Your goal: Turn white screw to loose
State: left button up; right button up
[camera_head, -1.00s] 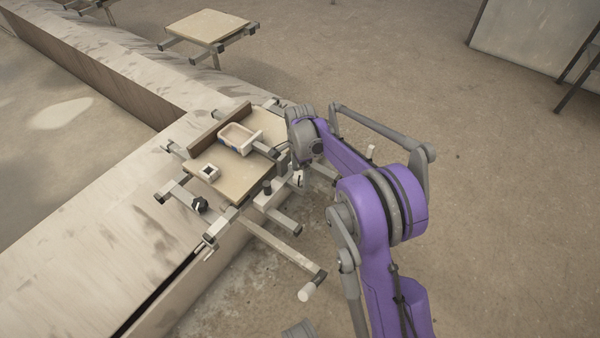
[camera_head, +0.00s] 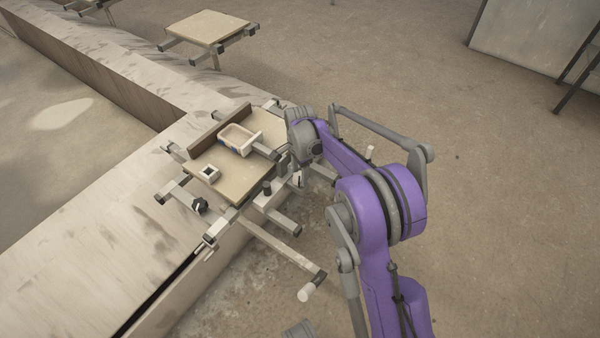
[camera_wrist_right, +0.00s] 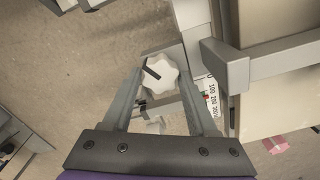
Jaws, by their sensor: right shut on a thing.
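The white screw (camera_wrist_right: 160,74) is a lobed knob with a dark mark on its upper left, seen in the right wrist view. My right gripper (camera_wrist_right: 160,84) is shut on it, one finger at each side. A printed scale (camera_wrist_right: 212,96) with numbers and small red and green marks sits just right of the right finger. In the head view, my right gripper (camera_head: 295,171) is at the right side of the fixture board (camera_head: 240,176), below my purple arm. The screw is mostly hidden there. My left gripper is not in view.
On the board are a pale rectangular tray (camera_head: 234,148) and a small white block (camera_head: 209,174). A bar with a white handle (camera_head: 306,293) sticks out toward the front. Bare floor lies to the right.

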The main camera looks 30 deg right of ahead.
jog(key=n+p, duration=0.1)
jog(key=n, duration=0.3)
jog(key=n+p, duration=0.1)
jog(key=n, duration=0.2)
jog(key=shift+n, duration=0.4)
jog(key=n, duration=0.3)
jog(key=shift+n+p, duration=0.3)
jog(key=n, duration=0.3)
jog(key=shift+w+n, duration=0.1)
jog(key=shift+n, duration=0.2)
jog(key=n+p, duration=0.1)
jog(key=n, duration=0.2)
jog(key=shift+n, duration=0.4)
jog(key=n, duration=0.3)
jog(key=shift+n, duration=0.3)
jog(key=n, duration=0.3)
jog(key=shift+a+p, duration=0.1)
jog(key=shift+p, duration=0.25)
jog(key=shift+n, duration=2.1)
